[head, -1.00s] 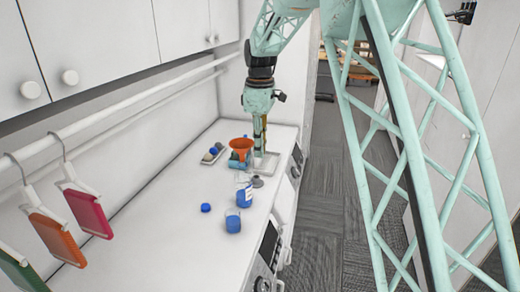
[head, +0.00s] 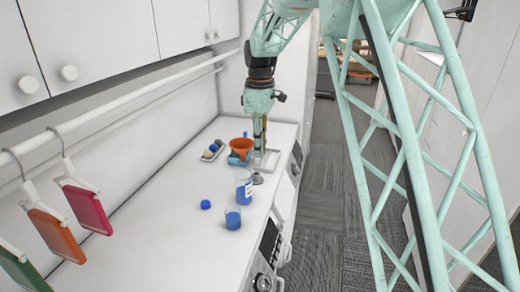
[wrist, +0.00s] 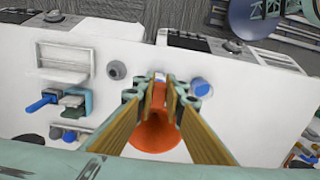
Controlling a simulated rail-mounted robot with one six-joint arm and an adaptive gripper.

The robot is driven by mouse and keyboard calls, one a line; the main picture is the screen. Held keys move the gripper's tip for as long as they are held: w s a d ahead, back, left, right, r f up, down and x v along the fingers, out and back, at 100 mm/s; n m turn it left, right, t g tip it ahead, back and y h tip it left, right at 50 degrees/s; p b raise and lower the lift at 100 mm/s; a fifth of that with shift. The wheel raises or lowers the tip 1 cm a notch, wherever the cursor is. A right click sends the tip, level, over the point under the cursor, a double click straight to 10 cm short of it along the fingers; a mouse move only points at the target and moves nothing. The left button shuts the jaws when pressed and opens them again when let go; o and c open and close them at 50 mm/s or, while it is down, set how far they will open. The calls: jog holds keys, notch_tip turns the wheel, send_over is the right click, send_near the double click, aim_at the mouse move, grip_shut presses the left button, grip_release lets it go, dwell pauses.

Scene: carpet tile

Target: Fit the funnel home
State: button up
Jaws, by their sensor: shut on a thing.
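The orange funnel (head: 241,147) is held by my gripper (wrist: 162,100), shut on it above the white counter. In the wrist view the funnel's wide orange mouth (wrist: 152,137) shows below and between the fingers. A clear bottle with blue contents and a white label (head: 244,190) stands on the counter, nearer the head camera than the funnel. In the wrist view its top is mostly hidden by the fingertips. Whether the funnel touches the bottle cannot be told; in the head view they look apart.
A glass of blue liquid (head: 233,218) and a blue cap (head: 206,204) stand near the bottle. A grey round piece (head: 257,179) sits behind it. A white rack (wrist: 65,62), teal and blue items (wrist: 75,103) and a tray of balls (head: 213,150) lie farther back. The left counter is clear.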

jog(key=shift+f, duration=0.45)
jog(key=o, duration=0.8)
jog(key=shift+r, duration=0.15)
jog(key=shift+r, duration=5.9)
jog(key=shift+s, duration=0.1)
